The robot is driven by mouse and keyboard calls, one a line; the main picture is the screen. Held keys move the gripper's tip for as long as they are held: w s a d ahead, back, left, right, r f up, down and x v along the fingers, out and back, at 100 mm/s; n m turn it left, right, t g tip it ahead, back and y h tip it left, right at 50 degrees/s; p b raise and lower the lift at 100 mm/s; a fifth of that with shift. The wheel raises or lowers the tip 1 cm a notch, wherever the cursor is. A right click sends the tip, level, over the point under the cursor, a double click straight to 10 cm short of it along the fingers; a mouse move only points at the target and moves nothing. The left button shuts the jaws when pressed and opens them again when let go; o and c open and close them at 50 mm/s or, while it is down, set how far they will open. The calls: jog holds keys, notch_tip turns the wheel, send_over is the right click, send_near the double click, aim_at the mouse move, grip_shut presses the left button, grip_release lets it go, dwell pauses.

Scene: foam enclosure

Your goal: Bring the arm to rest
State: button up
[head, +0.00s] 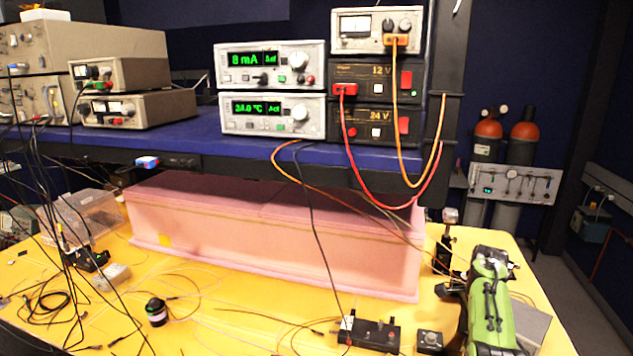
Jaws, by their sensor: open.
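Neither my arm nor my gripper can be made out in the head view. The pink foam enclosure (290,245) lies lengthwise on the yellow table (235,325), with its long side facing me. Its darker top (240,190) looks shut, so its inside is hidden.
A blue shelf (180,146) above carries instruments with red and orange cables hanging down. A green and black object (490,305) stands at the right, near a small black box (368,333). Loose black cables (60,305) clutter the left. Gas cylinders (485,140) stand at the back right.

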jog(key=s+a+r+n+t+b, duration=0.1)
jog(key=s+a+r+n, duration=0.15)
jog(key=r, duration=0.45)
jog(key=s+a+r+n, duration=0.2)
jog(key=a+r+n, duration=0.15)
jog(key=r, duration=0.25)
jog(key=s+a+r+n+t+b, duration=0.2)
jog(key=s+a+r+n, duration=0.2)
jog(key=s+a+r, duration=0.35)
jog(key=s+a+f+n+t, duration=0.1)
jog(key=s+a+f+n, duration=0.1)
jog(key=s, duration=0.6)
jog(key=s+a+f+n+b, duration=0.1)
jog(key=s+a+f+n, duration=0.2)
jog(key=s, duration=0.5)
jog(key=s+a+f+n+t, duration=0.1)
jog(key=s+a+f+n, duration=0.2)
jog(key=s, duration=0.6)
jog(key=shift+f+n+t+b, duration=0.3)
jog(key=shift+f+n, duration=0.2)
jog(key=shift+f, duration=0.15)
